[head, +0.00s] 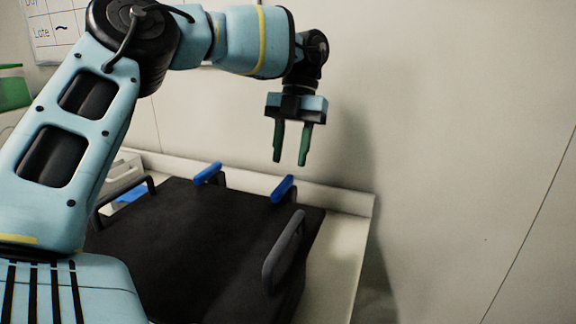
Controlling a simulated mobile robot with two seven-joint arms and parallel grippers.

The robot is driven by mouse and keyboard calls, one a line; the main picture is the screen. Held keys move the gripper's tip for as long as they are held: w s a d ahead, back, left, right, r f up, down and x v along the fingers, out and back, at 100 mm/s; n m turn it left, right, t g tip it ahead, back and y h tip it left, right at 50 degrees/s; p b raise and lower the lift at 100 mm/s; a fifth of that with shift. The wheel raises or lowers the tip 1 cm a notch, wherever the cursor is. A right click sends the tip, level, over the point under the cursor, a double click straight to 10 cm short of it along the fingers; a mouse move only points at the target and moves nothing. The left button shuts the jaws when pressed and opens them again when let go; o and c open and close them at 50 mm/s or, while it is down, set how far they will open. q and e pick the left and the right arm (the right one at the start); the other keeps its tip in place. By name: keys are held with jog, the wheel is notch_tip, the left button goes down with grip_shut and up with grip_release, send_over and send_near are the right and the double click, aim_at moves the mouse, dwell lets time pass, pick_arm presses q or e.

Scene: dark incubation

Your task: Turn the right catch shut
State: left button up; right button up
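The right catch (283,189) is a blue bar at the far edge of a dark box (190,240). It slants up to the right. The left catch (207,173) is a similar blue bar at the same far edge, also slanted. My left gripper (290,161) hangs with its green fingers pointing down, above the right catch and apart from it. The fingers are spread with nothing between them. My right gripper is out of view.
A dark grey handle (283,252) stands on the box's right side and another handle (112,203) on its left. The box sits on a pale bench (336,265) against a plain wall. A green container (13,90) is at the far left.

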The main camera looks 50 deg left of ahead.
pick_arm(q)
jog(key=shift+v, duration=1.8)
